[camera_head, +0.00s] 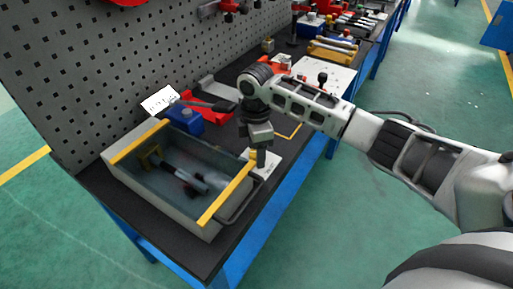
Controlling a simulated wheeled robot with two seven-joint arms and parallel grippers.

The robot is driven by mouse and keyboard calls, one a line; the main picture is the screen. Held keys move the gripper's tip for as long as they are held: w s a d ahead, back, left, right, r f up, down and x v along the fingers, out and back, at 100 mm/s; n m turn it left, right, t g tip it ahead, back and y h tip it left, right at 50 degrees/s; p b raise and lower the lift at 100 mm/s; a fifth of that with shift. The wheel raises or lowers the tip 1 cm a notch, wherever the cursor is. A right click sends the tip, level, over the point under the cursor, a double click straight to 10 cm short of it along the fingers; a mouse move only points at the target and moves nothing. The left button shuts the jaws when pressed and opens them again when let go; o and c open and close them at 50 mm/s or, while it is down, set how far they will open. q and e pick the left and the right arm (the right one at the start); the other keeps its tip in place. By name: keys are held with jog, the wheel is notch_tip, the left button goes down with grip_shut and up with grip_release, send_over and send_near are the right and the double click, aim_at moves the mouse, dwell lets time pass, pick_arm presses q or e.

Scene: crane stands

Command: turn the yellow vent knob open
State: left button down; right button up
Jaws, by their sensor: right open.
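A small yellow knob (252,156) shows beside my right fingertips, at the far right corner of a grey box (160,205) with yellow edge strips. It is partly hidden by the gripper. A pale plate (270,168) lies right by it on the bench. My right gripper (260,158) points down from above, with its fingertips at the knob's right side. It is open, though the gap between the fingers is hard to see. I cannot tell whether a finger touches the knob. My left gripper is out of view.
The box has a see-through top with tools inside and a handle (242,205) on its right side. A blue block (185,118) and a white card (160,100) stand behind it. A perforated panel (130,60) rises behind the dark bench. Several tools lie farther along.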

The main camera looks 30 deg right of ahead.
notch_tip(320, 180, up, 16)
jog(key=shift+w, duration=0.25)
jog(key=shift+f, duration=0.15)
dwell(0.3)
